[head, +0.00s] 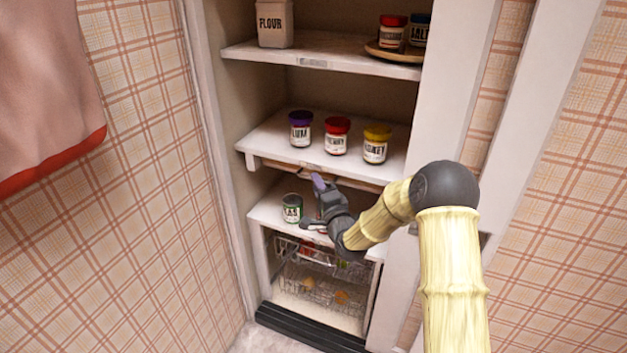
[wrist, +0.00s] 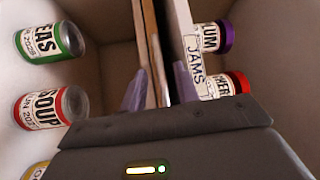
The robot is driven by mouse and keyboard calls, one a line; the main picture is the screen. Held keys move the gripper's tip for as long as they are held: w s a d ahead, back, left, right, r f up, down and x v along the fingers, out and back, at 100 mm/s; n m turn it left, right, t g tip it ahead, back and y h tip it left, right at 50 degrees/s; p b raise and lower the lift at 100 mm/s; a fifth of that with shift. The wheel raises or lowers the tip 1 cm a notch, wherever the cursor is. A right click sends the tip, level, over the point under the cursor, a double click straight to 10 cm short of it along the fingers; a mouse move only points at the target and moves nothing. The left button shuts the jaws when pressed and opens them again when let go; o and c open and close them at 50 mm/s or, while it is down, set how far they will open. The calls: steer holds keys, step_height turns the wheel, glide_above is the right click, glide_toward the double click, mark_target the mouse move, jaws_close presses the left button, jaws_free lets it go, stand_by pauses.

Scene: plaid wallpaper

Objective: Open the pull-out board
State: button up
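The pull-out board (head: 278,167) is a thin wooden board directly under the pantry shelf that holds three jars. Its front edge looks about level with the shelf front. In the wrist view, turned sideways, the board (wrist: 151,45) is a brown strip beside the white shelf edge with a "JAMS" label (wrist: 196,62). My gripper (head: 314,203) is in front of the board, below the shelf edge. In the wrist view its two purple fingertips (wrist: 160,88) are spread apart, with the board's edge showing between them. I cannot tell whether either finger touches the board.
Jars with purple, red and yellow lids (head: 337,137) stand on the shelf above. A green-labelled can (head: 292,208) stands on the shelf below, near my gripper; a red soup can (wrist: 42,108) shows in the wrist view. Wire baskets (head: 320,288) are lower down.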

steer(key=shift+x, duration=1.8)
jaws_close()
